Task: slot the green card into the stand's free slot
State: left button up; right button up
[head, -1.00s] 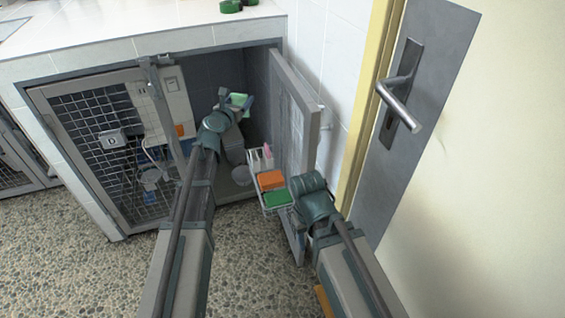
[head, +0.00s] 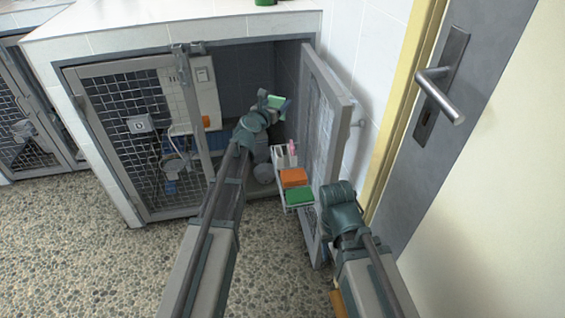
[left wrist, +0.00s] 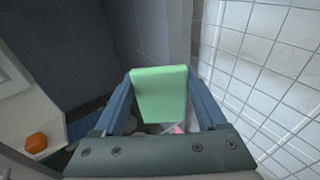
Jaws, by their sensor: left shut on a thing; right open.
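The light green card (head: 279,102) is in the jaws of my left gripper (head: 270,100), inside the open kennel near its door. In the left wrist view the card (left wrist: 160,92) stands between the two blue fingers, which are shut on it. A pale slotted stand (head: 281,156) with a pink card (head: 291,147) is below my left gripper, by the open door. In the left wrist view part of the pink card (left wrist: 179,128) shows below the held card; the slots are mostly hidden there. My right gripper (head: 342,196) is beside the door's outer edge, open; its fingertips are hidden.
An orange block (head: 293,177) and a darker green block (head: 299,196) sit in a rack by the stand. The open mesh door (head: 327,120) stands between my grippers. A closed mesh door (head: 130,140) is at the left. The pebbled floor in front is clear.

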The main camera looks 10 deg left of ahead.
pick_arm(q)
notch_tip(320, 180, down, 6)
jog(key=b, duration=0.4)
jog(key=shift+b, duration=0.4)
jog(key=shift+r, duration=0.1)
